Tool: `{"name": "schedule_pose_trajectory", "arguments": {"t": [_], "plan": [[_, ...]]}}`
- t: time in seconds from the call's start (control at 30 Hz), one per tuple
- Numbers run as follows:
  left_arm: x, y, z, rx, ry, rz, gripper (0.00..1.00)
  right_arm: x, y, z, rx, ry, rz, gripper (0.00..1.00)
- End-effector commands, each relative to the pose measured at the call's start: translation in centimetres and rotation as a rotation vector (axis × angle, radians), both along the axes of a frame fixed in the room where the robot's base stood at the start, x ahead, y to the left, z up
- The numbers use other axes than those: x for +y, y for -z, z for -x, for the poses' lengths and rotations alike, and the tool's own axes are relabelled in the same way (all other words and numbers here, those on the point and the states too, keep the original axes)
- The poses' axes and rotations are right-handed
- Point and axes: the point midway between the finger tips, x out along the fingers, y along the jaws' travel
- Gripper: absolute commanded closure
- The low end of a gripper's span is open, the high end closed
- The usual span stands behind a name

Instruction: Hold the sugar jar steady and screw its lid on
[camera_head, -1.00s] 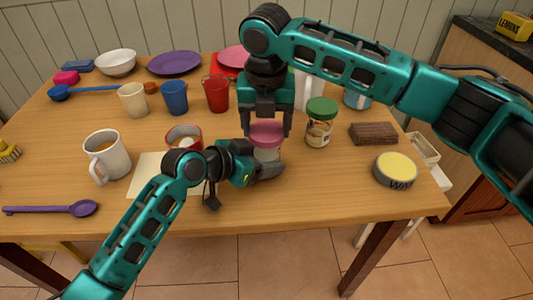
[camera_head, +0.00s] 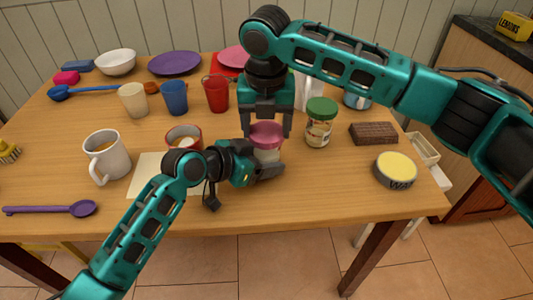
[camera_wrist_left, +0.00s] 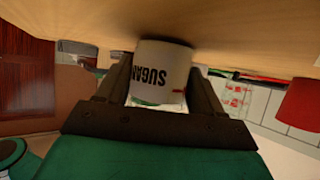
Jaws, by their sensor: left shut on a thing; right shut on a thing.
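The sugar jar (camera_head: 266,155) stands upright near the middle of the table, partly hidden by my left gripper. In the left wrist view the white jar (camera_wrist_left: 160,72), marked SUGAR, sits between the fingers. My left gripper (camera_head: 264,168) comes in from the left and is shut on the jar's body. The pink lid (camera_head: 266,133) is on top of the jar and looks roughly level. My right gripper (camera_head: 266,130) points down from above and is shut on the lid. I cannot tell how far the thread is engaged.
A green-lidded jar (camera_head: 320,122) stands close on the right. A brown block (camera_head: 373,133) and a round yellow-topped tin (camera_head: 395,170) are farther right. A red-rimmed mug (camera_head: 184,137) and a white mug (camera_head: 107,157) stand left.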

Motion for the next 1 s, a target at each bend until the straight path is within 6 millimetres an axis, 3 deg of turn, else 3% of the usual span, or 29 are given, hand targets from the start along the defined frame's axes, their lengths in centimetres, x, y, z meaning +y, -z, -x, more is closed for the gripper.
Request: {"name": "schedule_pose_trajectory", "arguments": {"t": [0.07, 0.47, 0.5, 0.7, 0.8, 0.93, 1.0], "plan": [[0.0, 0.06, 0.01, 0.001, 0.0, -0.001, 0.5, 0.03, -0.08, 0.0, -0.001, -0.001, -0.001, 0.57], [0.01, 0.07, 0.01, 0.001, 0.0, -0.002, 0.88, 0.04, -0.11, -0.01, -0.001, -0.001, -0.002, 0.57], [0.01, 0.07, 0.01, 0.001, 0.0, -0.002, 0.88, 0.05, -0.11, -0.01, -0.001, -0.001, -0.002, 0.26], [0.02, 0.07, 0.01, 0.001, 0.0, -0.002, 0.89, 0.04, -0.08, -0.01, -0.001, -0.001, -0.001, 0.07], [0.02, 0.07, 0.01, 0.001, 0.0, -0.002, 0.89, 0.03, -0.07, -0.01, -0.001, -0.001, -0.001, 0.0], [0.02, 0.07, 0.01, 0.001, 0.0, -0.002, 0.89, 0.03, -0.05, -0.01, -0.001, 0.0, -0.001, 0.0], [0.02, 0.07, 0.01, 0.001, 0.0, -0.002, 0.89, 0.02, -0.04, 0.0, -0.001, 0.0, -0.001, 0.07]]}}
